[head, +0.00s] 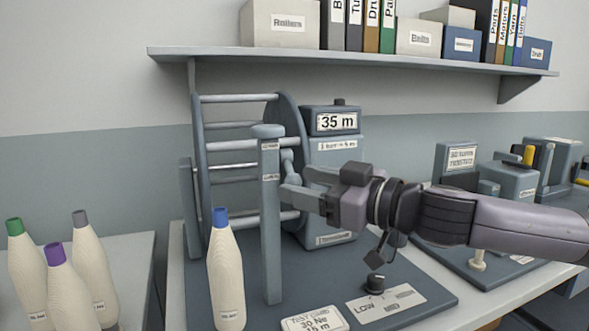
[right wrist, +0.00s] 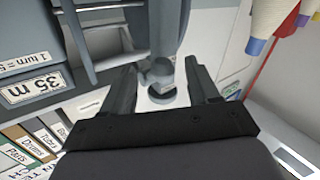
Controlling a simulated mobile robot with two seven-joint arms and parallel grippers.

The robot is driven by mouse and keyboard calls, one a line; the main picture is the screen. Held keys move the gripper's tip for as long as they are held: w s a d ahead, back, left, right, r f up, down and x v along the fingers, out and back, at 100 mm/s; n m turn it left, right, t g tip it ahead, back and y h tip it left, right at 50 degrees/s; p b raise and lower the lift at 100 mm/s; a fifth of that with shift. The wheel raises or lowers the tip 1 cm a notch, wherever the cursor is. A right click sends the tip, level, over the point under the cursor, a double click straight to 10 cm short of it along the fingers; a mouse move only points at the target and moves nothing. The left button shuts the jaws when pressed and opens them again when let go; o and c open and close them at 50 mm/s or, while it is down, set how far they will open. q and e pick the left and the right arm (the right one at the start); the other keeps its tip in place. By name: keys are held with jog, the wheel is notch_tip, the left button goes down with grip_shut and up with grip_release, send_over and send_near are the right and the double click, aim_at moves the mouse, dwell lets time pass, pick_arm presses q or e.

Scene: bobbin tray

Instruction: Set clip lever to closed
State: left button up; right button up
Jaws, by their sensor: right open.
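A grey upright post (head: 271,230) with a round cap and two small labels stands in front of the reel (head: 200,130). The label text is too small to read. A short grey part with rounded ends (head: 290,162), perhaps the clip lever, shows beside the post, just above my right gripper (head: 284,192). I cannot tell its setting. My right gripper is open, with its fingers reaching left toward the post. In the right wrist view, the post (right wrist: 167,35) with its round end shows between the open fingers (right wrist: 162,72); contact is unclear. My left gripper is not in view.
A blue-capped bobbin (head: 226,280) stands left of the post. Several more bobbins (head: 75,285) stand on the left table. A counter box (head: 335,145) reading 35 m is behind my gripper. A knob (head: 375,283) marked LOW is below my right arm.

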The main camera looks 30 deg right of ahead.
aim_at(290, 172)
jog(key=shift+w+a+r+p, duration=0.1)
jog(key=shift+w+p, duration=0.15)
jog(key=shift+w, duration=0.1)
jog(key=shift+w+a+r+p, duration=0.1)
jog(key=shift+w+p, duration=0.1)
jog(key=shift+w, duration=0.15)
jog(key=shift+w+a+f+p, duration=0.2)
jog(key=shift+w+p, duration=0.15)
jog(key=shift+w, duration=0.2)
jog(key=c, duration=1)
